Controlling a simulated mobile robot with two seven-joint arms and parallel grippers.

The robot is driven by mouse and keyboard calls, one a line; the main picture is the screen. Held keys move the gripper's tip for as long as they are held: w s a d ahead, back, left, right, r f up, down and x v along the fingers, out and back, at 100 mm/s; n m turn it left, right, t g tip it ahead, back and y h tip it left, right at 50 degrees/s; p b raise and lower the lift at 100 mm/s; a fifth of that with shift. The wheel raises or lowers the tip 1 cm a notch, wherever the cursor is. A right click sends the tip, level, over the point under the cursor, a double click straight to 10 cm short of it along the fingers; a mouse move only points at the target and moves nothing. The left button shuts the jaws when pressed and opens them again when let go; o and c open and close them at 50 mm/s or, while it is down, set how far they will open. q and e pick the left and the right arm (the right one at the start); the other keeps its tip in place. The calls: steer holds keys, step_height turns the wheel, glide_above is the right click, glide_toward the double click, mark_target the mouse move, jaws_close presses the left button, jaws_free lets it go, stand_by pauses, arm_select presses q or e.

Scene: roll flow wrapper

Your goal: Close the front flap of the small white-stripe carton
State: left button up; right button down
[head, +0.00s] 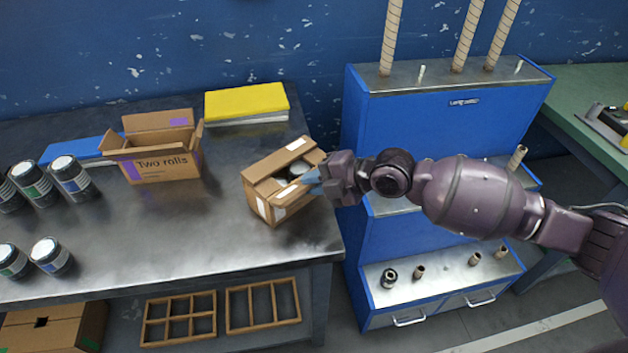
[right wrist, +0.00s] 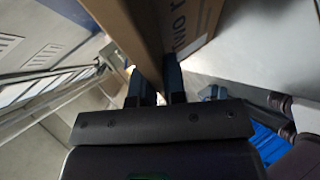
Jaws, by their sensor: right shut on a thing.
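The small white-stripe carton (head: 262,208) stands near the right end of the metal table. It is brown with white label stripes, and its top is partly open, with something dark and round inside. One flap with a white stripe stands at its far side, and a flap lies along its near-left side. My right gripper (head: 312,179) is at the carton's right side, shut on a cardboard flap. In the right wrist view the fingers (right wrist: 156,82) pinch its thin edge beside the printed carton wall (right wrist: 193,25). Which flap it is, I cannot tell surely. My left gripper is not in view.
An open "Two rolls" carton (head: 165,165) with a purple stripe stands to the left. A yellow stack (head: 246,102) lies behind, and several dark jars (head: 73,178) stand at far left. A blue cabinet (head: 450,120) is right of the table. The table's middle is clear.

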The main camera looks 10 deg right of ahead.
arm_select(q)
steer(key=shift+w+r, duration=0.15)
arm_select(e)
steer(key=shift+r, duration=0.1)
steer(key=shift+w+r+g+h, duration=0.1)
steer(key=shift+r+g+h, duration=0.1)
steer(key=shift+g+h, duration=0.2)
steer(key=shift+w+a+r+m+g+h+p, duration=0.15)
steer(key=shift+r+m+g+h+p, duration=0.15)
steer(key=shift+g+h, duration=0.15)
steer(key=shift+w+a+r+g+h, duration=0.1)
steer(key=shift+g+h, duration=0.25)
steer(key=shift+g, duration=0.2)
steer(key=shift+w+a+r+m+g+h, duration=0.1)
steer(key=shift+w+r+m+g+h, duration=0.1)
steer(key=shift+m+g+h, duration=0.35)
steer(key=shift+g+h, duration=0.25)
steer(key=shift+g, duration=0.3)
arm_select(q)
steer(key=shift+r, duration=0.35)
arm_select(e)
steer(key=shift+w+a, duration=0.1)
